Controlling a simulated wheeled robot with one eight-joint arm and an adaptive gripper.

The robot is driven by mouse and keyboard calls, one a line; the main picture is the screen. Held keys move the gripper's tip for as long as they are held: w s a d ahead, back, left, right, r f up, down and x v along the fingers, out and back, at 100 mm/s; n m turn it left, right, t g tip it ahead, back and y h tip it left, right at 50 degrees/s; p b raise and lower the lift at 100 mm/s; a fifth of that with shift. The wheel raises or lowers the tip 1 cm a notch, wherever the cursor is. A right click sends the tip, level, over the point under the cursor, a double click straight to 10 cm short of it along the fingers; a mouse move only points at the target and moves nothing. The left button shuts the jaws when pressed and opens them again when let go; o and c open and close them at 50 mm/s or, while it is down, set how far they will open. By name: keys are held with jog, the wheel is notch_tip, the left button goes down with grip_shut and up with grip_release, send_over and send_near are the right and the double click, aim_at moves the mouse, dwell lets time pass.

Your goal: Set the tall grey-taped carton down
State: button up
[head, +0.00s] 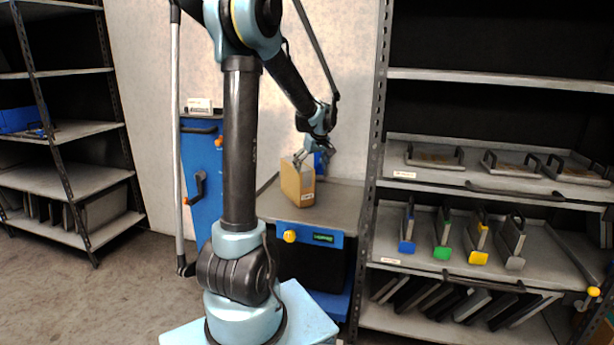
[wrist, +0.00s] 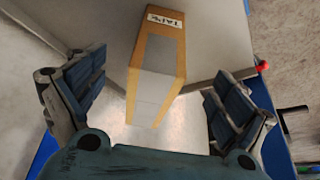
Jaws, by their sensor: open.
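The tall carton (head: 297,183) is tan, with grey tape along its top and side. It stands upright on the grey top of a low cabinet (head: 343,194) in the head view. In the wrist view the carton (wrist: 157,70) shows its grey tape and a white label at its far end. My gripper (head: 310,160) is just above and behind the carton in the head view. In the wrist view my gripper (wrist: 155,95) is open, with one finger on each side of the carton and a gap on both sides. Whether the carton's base rests fully flat is hard to see.
A blue cabinet (head: 203,180) stands left of the cabinet top. On the right, a rack (head: 480,185) holds handled trays and several colour-tagged dies. A left rack (head: 75,180) holds a blue bin (head: 20,120). The cabinet top is clear right of the carton.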

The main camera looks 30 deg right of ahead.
jog(key=s+a+r+g, duration=0.1)
jog(key=s+a+r, duration=0.1)
jog(key=a, duration=1.2)
jog(key=s+a+r, duration=0.2)
jog(key=s+a, duration=0.1)
jog(key=a, duration=1.2)
jog(key=s+a+f, duration=0.5)
jog(key=s+a, duration=0.3)
jog(key=s, duration=0.1)
jog(key=s+a+f+n+g, duration=0.1)
jog(key=s+a+f, duration=0.4)
jog(key=s+a, duration=0.3)
jog(key=shift+s+a, duration=0.4)
jog(key=shift+s, duration=0.2)
